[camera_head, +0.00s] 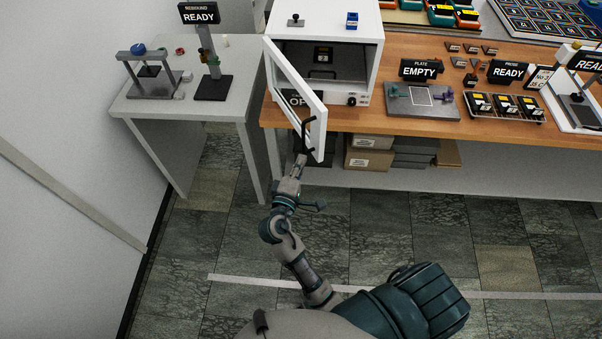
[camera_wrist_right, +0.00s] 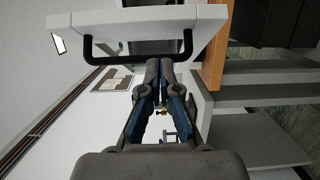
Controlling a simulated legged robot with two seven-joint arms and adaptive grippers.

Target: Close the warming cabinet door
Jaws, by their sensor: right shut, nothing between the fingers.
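A black bar handle (camera_head: 309,122) is on the door's free side. My right gripper (camera_head: 303,158) is shut and empty, just below the handle. In the right wrist view, the shut fingertips (camera_wrist_right: 165,63) are by the handle bar (camera_wrist_right: 91,45), below the door's white edge (camera_wrist_right: 140,18); I cannot tell whether they touch. My left gripper is out of view.
A grey side table (camera_head: 135,108) with a press and a READY stand is left of the door. The wooden bench (camera_head: 400,50) carries a plate fixture (camera_head: 422,103) and sample rack (camera_head: 505,107). Boxes (camera_head: 368,158) sit below it. The tiled floor ahead is clear.

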